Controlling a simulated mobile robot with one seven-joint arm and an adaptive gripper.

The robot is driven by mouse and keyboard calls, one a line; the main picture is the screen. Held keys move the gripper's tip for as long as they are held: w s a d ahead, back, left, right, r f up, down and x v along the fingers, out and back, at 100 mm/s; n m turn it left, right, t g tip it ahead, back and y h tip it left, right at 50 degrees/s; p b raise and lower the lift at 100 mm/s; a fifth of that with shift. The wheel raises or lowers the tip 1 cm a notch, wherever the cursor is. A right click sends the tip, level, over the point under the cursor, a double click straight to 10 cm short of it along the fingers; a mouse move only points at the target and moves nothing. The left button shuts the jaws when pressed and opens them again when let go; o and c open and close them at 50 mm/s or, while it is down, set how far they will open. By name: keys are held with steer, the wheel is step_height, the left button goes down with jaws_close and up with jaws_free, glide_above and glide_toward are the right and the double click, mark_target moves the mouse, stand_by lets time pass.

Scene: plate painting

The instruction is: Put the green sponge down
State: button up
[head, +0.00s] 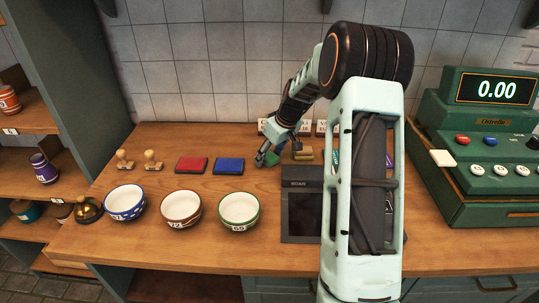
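The green sponge (272,159) is small and partly hidden by my gripper's fingers (267,156), near the back of the wooden counter (145,234). My gripper points down and to the left with its fingers closed around the sponge. The sponge is at or just above the counter top; I cannot tell whether it touches.
A blue pad (229,165) and a red pad (191,165) lie left of my gripper, with two wooden stamps (153,160) beyond. Bowls, including a green-rimmed one (239,211), stand in front. A dark scan panel (301,217) and a green register (480,150) are to the right.

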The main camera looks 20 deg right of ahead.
steer(key=shift+r, duration=0.4)
steer(key=v, duration=1.1)
steer(key=shift+s+r, duration=0.2)
steer(key=shift+r, duration=0.05)
